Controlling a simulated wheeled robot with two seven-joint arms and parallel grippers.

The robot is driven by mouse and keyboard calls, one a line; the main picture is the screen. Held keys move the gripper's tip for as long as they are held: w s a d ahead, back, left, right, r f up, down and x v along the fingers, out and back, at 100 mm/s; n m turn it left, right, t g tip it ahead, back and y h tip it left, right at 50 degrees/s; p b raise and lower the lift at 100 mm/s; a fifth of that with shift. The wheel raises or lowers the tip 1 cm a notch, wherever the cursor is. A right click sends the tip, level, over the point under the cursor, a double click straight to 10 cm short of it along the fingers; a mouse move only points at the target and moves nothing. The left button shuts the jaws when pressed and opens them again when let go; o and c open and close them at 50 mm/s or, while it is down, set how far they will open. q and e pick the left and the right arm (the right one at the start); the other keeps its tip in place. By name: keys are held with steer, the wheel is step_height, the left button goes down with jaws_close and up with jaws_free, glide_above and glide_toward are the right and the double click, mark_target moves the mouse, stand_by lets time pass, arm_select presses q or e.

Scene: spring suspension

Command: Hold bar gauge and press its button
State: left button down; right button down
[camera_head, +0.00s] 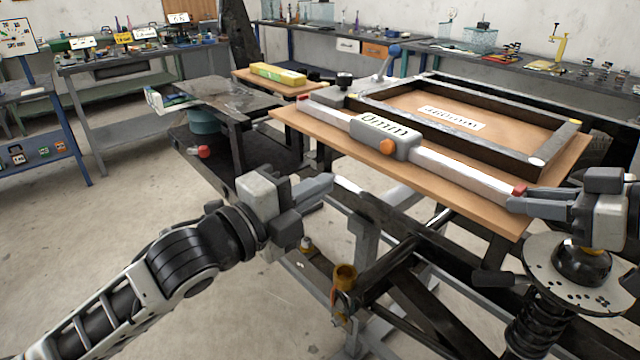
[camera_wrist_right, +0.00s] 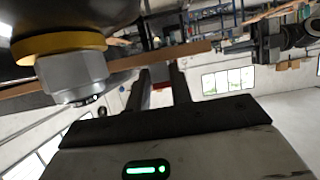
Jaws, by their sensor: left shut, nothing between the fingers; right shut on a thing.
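The bar gauge (camera_head: 450,169) is a long silver bar with red ends and a grey housing. The housing carries a display reading "0mm" (camera_head: 385,128) and an orange button (camera_head: 387,147). It lies along the front of the wooden board, in front of the dark frame. My right gripper (camera_head: 514,202) is shut on the gauge's right end, near the red tip. In the right wrist view a bit of red shows between the dark fingers (camera_wrist_right: 161,88). My left gripper (camera_head: 329,184) is shut and empty, below and left of the button, apart from the gauge.
The wooden board (camera_head: 300,118) carries a dark rectangular frame (camera_head: 455,147) with a label inside. A dark side table (camera_head: 222,98) stands left of it, and a yellow box (camera_head: 278,74) lies behind. Metal stand beams (camera_head: 400,235) run below the board. The floor at left is open.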

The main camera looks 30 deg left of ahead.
steer(key=c, duration=1.2)
jaws_free()
steer(key=shift+o, duration=0.2)
